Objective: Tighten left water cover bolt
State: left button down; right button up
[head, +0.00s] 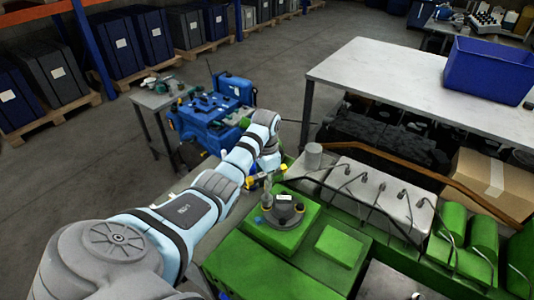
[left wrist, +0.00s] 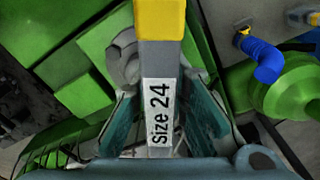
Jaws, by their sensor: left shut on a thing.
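My left gripper (left wrist: 155,100) is shut on a wrench (left wrist: 158,95) in the left wrist view. The wrench has a grey shaft, a white "Size 24" label and a yellow section at the top of the picture; its working end is out of that view. A grey rounded metal part (left wrist: 124,58) shows behind it, on green metal. In the head view my left arm reaches over the green engine (head: 232,270), beside a dark round cover (head: 283,216) on a green block. I cannot single out the left water cover bolt or tell whether the wrench touches it. My right gripper is not visible.
A grey engine cover (head: 375,195) with several thin pipes lies right of the round cover. A brown pipe (head: 430,178) runs behind it. A blue engine (head: 212,112) and a white-topped table (head: 410,75) with a blue bin (head: 488,70) stand farther back. Open floor lies between them.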

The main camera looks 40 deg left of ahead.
pick_arm(q)
jog(key=n, duration=1.1)
jog(key=shift+n, duration=0.4)
jog(key=shift+f, duration=0.1)
